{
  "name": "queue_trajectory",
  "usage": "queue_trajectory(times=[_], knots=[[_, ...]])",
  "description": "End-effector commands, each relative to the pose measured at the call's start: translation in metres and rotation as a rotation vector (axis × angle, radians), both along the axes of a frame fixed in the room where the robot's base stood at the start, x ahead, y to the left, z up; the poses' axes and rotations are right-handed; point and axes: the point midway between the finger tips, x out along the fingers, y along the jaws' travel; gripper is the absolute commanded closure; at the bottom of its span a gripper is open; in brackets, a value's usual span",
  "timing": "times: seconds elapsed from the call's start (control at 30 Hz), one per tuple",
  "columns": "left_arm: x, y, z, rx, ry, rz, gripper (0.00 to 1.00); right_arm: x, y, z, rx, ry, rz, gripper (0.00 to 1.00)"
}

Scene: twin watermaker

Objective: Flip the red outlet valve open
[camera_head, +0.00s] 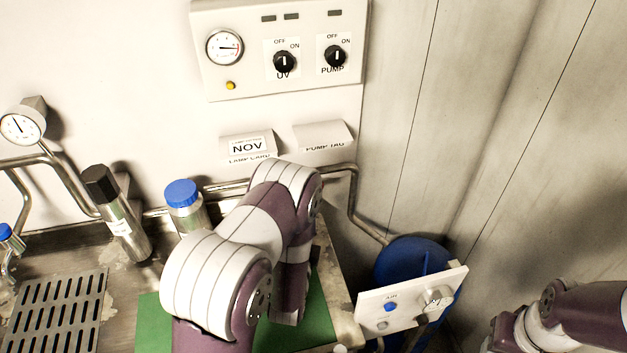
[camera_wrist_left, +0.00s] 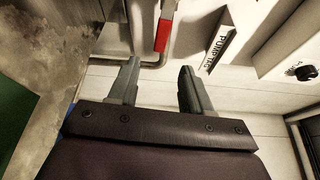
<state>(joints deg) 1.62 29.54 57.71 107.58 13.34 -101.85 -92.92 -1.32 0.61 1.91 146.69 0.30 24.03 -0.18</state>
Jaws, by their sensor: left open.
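The red valve handle (camera_wrist_left: 163,36) shows in the left wrist view as a short red sleeve on a grey lever, beside a metal pipe at the top of the picture. My left gripper (camera_wrist_left: 160,65) is open, its two grey fingers pointing toward the pipe and wall. The red handle lies just beyond the fingertips, above the gap between them in the picture; nothing is held. In the head view no red handle shows, and my left arm covers part of the pipe and hides its own gripper. My right arm shows at the lower right, without its gripper.
A metal pipe (camera_head: 352,204) runs along the wall and down toward a blue drum (camera_head: 410,257) with a white AIR panel (camera_head: 408,303). A blue-capped bottle (camera_head: 183,197) and dark-capped cylinder (camera_head: 117,213) stand left of my arm. A PUMP TAG holder (camera_wrist_left: 220,47) is near the fingers.

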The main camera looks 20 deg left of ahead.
Motion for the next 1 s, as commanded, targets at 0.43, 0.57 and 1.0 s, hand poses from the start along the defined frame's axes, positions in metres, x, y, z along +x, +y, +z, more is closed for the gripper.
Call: queue_trajectory(times=[0.43,0.57,1.0], knots=[[0.095,0.026,-0.002,0.001,-0.001,0.000,0.51,0.000,0.000,0.026,0.000,0.000,0.000,0.57],[0.103,0.028,-0.004,0.001,0.000,0.000,0.51,0.000,0.000,0.027,0.000,-0.001,0.000,0.57],[0.104,0.028,-0.005,0.000,0.000,-0.001,1.00,0.000,0.000,0.026,0.000,0.000,0.000,0.57]])
